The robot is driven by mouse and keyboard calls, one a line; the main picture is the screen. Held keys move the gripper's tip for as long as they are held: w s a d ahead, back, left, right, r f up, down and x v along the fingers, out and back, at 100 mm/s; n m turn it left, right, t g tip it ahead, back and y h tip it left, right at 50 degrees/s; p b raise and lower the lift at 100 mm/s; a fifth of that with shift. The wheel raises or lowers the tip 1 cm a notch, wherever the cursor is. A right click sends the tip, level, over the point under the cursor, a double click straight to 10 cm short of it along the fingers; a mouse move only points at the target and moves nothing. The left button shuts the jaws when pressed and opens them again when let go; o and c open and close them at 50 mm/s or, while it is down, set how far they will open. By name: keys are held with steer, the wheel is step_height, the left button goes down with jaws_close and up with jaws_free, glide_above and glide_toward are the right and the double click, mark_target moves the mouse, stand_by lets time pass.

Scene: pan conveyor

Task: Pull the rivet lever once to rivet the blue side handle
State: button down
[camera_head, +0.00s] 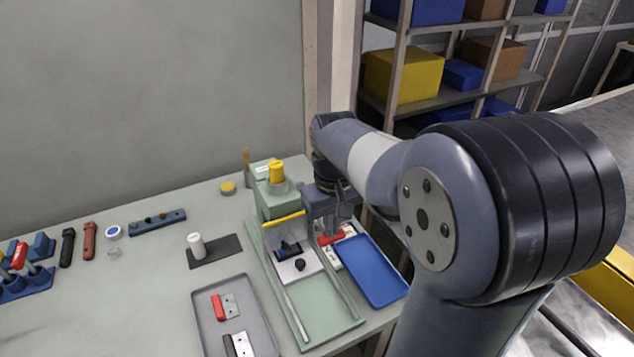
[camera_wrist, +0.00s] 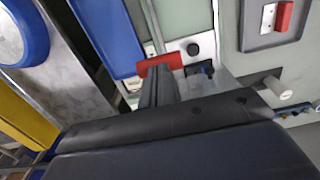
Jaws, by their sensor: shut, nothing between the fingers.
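The green rivet press (camera_head: 272,203) with a yellow cap stands at the back of the table. Its lever has a red grip (camera_head: 332,238) on the right side, which also shows in the wrist view (camera_wrist: 160,63). The blue side handle (camera_head: 288,250) lies under the press head, at the edge of a light plate (camera_head: 310,258) with a black knob. My gripper (camera_head: 333,222) is shut and empty, right beside the red grip. In the wrist view its fingers (camera_wrist: 157,84) end at the grip; I cannot tell whether they touch it.
A blue tray (camera_head: 372,268) is right of the press. A grey tray (camera_head: 205,315) with red and black handles on plates is to the left. A white cylinder (camera_head: 196,245) stands on a dark mat. Tools and a blue rack (camera_head: 25,287) are further left.

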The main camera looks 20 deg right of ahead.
step_height(320, 180, up, 20)
steer(key=s+p, duration=0.1)
steer(key=p, duration=1.4)
stand_by(0.3)
steer(key=shift+d, duration=0.1)
step_height(320, 180, down, 10)
steer(key=w+b, duration=0.1)
steer(key=b, duration=0.5)
steer(key=shift+r, duration=0.15)
stand_by(0.4)
